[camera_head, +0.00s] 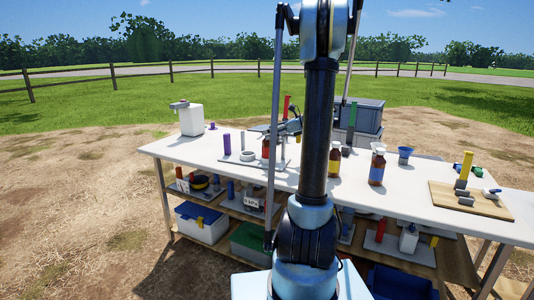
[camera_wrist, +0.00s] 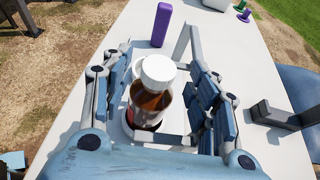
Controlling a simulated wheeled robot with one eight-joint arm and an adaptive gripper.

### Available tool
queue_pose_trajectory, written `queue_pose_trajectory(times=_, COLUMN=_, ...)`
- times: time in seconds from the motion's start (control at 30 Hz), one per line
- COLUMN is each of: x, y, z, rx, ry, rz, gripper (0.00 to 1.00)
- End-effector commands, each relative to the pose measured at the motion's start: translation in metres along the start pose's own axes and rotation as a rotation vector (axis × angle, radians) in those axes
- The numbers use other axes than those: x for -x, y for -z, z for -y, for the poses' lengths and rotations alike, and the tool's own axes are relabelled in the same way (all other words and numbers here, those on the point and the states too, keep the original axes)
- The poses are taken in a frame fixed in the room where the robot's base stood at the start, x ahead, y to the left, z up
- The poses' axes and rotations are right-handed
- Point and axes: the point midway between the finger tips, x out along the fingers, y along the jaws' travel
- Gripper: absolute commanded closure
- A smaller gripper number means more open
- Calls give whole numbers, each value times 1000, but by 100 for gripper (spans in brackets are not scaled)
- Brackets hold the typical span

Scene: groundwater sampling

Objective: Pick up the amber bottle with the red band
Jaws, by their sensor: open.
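The amber bottle with the red band (camera_wrist: 150,102) stands upright in the wrist view, its white cap toward the camera. A little red shows low on its side; the rest of the band is hidden. My gripper (camera_wrist: 157,95) is open, with its fingers on either side of the bottle. I cannot tell whether either finger touches it. In the head view the red-banded bottle (camera_head: 266,149) is partly covered by my gripper (camera_head: 279,133) and arm.
An amber bottle with a yellow band (camera_head: 334,162) and one with a blue band (camera_head: 377,169) stand to the right. A purple block (camera_head: 227,144) stands left; it also shows in the wrist view (camera_wrist: 161,24). A wooden board (camera_head: 450,203) lies at the right end of the white table (camera_head: 400,205).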

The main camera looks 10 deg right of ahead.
Motion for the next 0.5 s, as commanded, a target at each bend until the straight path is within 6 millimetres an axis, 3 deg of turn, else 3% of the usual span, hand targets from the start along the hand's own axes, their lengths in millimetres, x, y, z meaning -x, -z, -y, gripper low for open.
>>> queue_pose_trajectory(times=0.2, x=-27, y=0, z=-1, rx=1, ry=-2, rz=0, gripper=45)
queue_pose_trajectory(times=0.43, x=-29, y=0, z=0, rx=0, ry=-1, rz=0, gripper=45)
queue_pose_trajectory(times=0.5, x=-29, y=0, z=0, rx=0, ry=-1, rz=0, gripper=59)
